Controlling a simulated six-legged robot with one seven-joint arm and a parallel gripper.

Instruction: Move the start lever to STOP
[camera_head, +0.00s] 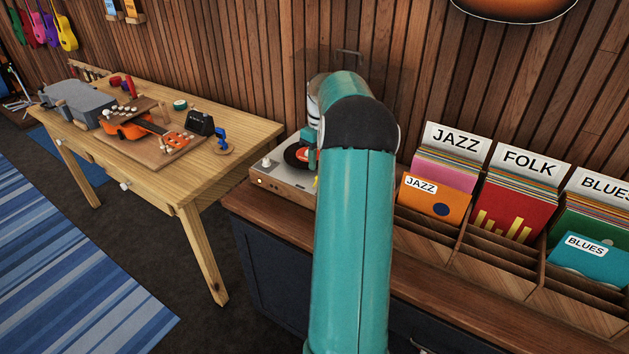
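The record player (283,182) stands at the left end of the wooden counter, its right side hidden behind my arm. A dark record with an orange-red label (301,154) lies on it, partly covered. A pale round knob (267,162) sits at its left corner. A small yellow piece (316,182) shows at the edge of my arm; I cannot tell whether it belongs to the start lever. No start lever or STOP marking can be made out. My arm reaches over the player, and a teal part at its end shows beside the record. My gripper's fingers are hidden.
Record bins labelled JAZZ (434,201), FOLK (515,195) and BLUES (586,261) stand close on the right. A wooden workbench (246,128) with an orange ukulele (131,126) and tools is on the left. A clear lid (304,65) rises behind the player near the slatted wall.

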